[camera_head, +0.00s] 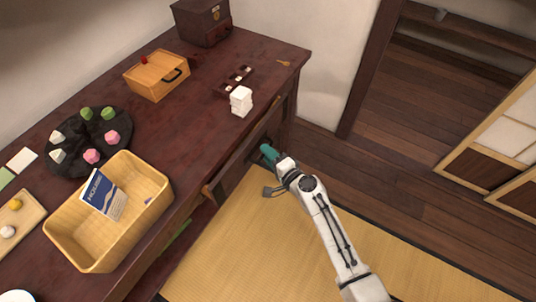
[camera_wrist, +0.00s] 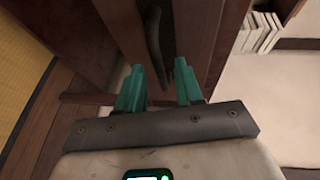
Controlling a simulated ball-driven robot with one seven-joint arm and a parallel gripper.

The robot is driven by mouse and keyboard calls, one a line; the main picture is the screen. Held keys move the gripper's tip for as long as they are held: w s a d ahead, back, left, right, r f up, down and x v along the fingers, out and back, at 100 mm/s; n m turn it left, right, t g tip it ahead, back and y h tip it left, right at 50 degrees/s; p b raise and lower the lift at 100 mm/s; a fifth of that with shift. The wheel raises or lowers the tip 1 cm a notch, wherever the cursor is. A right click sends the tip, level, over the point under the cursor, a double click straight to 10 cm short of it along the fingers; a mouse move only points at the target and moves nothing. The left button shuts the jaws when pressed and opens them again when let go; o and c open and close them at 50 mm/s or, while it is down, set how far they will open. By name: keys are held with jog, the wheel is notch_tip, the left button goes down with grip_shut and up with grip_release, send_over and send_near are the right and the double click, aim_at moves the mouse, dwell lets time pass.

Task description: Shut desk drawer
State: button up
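The dark red-brown desk (camera_head: 200,120) runs along the wall in the head view. Its front faces the tatami, and a wooden handle (camera_head: 206,191) shows low on that front. My gripper (camera_head: 268,152) is at the desk's front, below the top's edge, with its teal fingers toward the desk. In the wrist view my gripper (camera_wrist: 160,84) has its two teal fingers apart with nothing between them. Beyond the fingertips is a dark wooden front with a long curved handle (camera_wrist: 153,35). I cannot tell how far any drawer stands open; the arm and the desk's edge hide part of the front.
Books (camera_wrist: 262,30) show in the wrist view.

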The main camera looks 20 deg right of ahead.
jog(key=shift+w, duration=0.3)
jog(key=shift+c, duration=0.5)
grip_shut()
dwell(0.8)
